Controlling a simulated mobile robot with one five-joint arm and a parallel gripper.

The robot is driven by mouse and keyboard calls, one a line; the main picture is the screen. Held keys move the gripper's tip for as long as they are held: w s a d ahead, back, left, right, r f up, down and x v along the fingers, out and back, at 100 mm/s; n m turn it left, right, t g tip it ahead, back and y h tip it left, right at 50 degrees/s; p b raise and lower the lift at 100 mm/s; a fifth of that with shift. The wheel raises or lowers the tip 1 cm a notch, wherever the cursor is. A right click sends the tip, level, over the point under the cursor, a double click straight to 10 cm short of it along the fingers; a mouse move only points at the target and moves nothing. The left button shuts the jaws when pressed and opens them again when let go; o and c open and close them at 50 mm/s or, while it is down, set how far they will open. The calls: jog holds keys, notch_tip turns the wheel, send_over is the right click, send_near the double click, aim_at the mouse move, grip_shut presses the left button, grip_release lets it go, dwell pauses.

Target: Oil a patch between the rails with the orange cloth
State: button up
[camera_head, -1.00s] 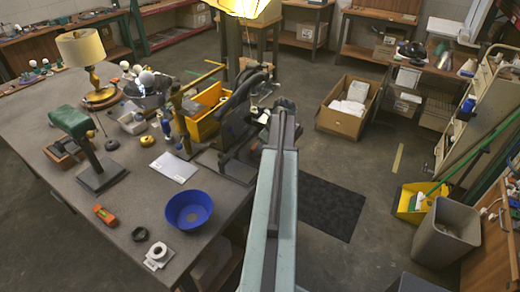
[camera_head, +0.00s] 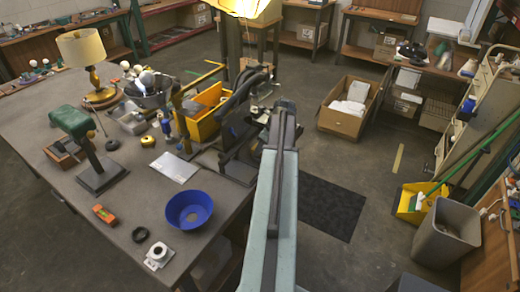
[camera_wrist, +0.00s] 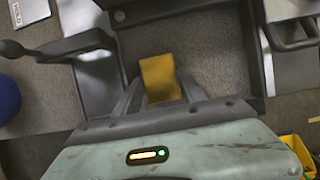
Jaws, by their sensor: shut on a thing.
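The orange cloth (camera_wrist: 160,78) shows in the wrist view as a small folded yellow-orange pad. My gripper (camera_wrist: 160,95) is shut on it, with a finger on each side. Beyond the cloth is a flat grey speckled surface between two dark bars, which look like the rails: a left bar (camera_wrist: 117,45) and a right bar (camera_wrist: 256,45). Whether the cloth touches that surface, I cannot tell. In the head view my arm reaches towards a dark fixture (camera_head: 238,125) at the table's right edge; the cloth cannot be made out there.
A blue bowl (camera_head: 189,210), a white sheet (camera_head: 174,167) and a yellow bin (camera_head: 205,108) are on the grey table (camera_head: 150,212) left of my arm. A cardboard box (camera_head: 343,120) stands on the floor at right. The floor around the dark mat (camera_head: 330,207) is clear.

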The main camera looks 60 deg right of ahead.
jog(key=shift+r+p, duration=3.4)
jog(key=shift+r, duration=0.15)
jog(key=shift+f, duration=0.1)
